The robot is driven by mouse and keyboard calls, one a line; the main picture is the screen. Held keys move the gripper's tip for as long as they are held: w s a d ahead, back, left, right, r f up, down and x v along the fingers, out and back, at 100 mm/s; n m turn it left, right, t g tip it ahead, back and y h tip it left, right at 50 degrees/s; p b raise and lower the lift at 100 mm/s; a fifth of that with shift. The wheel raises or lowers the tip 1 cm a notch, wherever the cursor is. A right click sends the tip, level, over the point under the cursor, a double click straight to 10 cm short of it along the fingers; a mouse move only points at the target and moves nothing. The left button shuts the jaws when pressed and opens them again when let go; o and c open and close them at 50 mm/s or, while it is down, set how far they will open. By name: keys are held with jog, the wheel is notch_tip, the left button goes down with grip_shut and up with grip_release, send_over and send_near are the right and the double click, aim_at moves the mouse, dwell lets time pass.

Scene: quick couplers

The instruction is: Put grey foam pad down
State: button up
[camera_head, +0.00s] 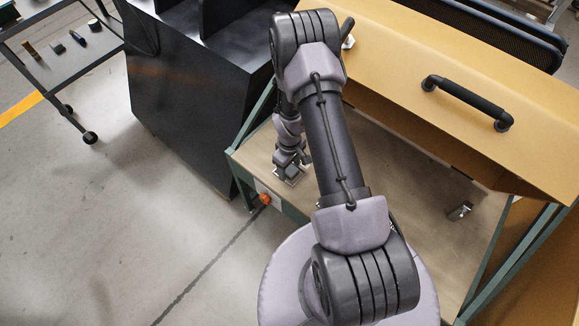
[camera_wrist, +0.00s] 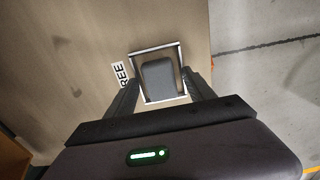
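The grey foam pad (camera_wrist: 158,80) is a dark grey block with rounded corners. In the wrist view it sits inside a square white-edged outline (camera_wrist: 154,48) on the wooden bench top. My gripper (camera_wrist: 160,80) is open over it, one finger on each side, with a narrow gap showing between each finger and the pad. In the head view my gripper (camera_head: 289,165) is low at the bench's left front corner, at the square. There my arm and fingers hide much of the pad.
The bench top (camera_head: 420,205) is mostly bare, with a small metal part (camera_head: 460,211) at right. A yellow hood with a black handle (camera_head: 467,101) overhangs the back. A black cabinet (camera_head: 190,95) stands close left. Printed letters (camera_wrist: 122,75) lie beside the square. An orange knob (camera_head: 265,199) is on the front edge.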

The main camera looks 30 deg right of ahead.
notch_tip(320, 180, up, 12)
jog(key=p, duration=0.5)
notch_tip(320, 180, up, 16)
jog(key=m+t, duration=0.2)
send_over(289, 169)
jog(key=w+a, duration=0.2)
jog(key=a, duration=0.1)
jog(key=s+a+r+m, duration=0.2)
jog(key=a+r, duration=0.1)
jog(key=r, duration=0.4)
jog(key=s+a+r+m+t+y, duration=0.1)
jog(key=s+a+r+m+t, duration=0.1)
jog(key=s+a+r, duration=0.3)
jog(key=s+a+r+m+t+y, duration=0.1)
jog(key=s+a+r, duration=0.4)
jog(key=s+r, duration=0.6)
jog(key=shift+s+m+t, duration=0.4)
jog(key=shift+s+m, duration=0.25)
jog(key=shift+m, duration=0.05)
